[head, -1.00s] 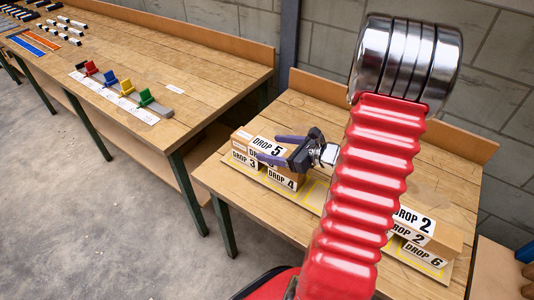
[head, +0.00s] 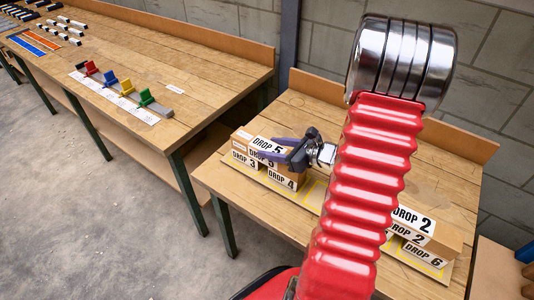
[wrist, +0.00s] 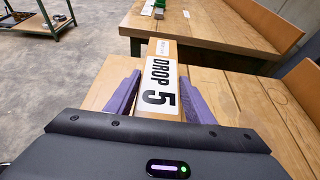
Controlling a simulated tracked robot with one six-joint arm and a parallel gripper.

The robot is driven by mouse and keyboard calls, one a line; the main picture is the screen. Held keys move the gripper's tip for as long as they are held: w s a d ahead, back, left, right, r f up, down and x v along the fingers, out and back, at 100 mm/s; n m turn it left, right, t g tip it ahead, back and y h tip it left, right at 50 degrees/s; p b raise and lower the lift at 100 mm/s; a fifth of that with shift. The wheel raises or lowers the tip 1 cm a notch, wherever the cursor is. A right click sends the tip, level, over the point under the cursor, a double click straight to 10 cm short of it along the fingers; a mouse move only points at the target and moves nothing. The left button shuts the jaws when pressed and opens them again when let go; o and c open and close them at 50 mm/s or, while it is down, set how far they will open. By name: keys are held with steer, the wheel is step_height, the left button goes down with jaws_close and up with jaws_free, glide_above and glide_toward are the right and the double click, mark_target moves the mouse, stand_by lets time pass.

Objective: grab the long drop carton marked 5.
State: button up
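In the wrist view my gripper (wrist: 160,98) is open around the carton, one finger on each side. Whether either finger touches it I cannot tell.
A long bench (head: 200,80) with coloured clamps stands behind left.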

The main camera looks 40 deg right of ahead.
mark_target(273, 149)
steer(key=c, duration=0.9)
steer(key=shift+r, duration=0.1)
steer(key=shift+c, duration=0.2)
step_height(273, 149, up, 10)
stand_by(0.4)
stand_by(0.4)
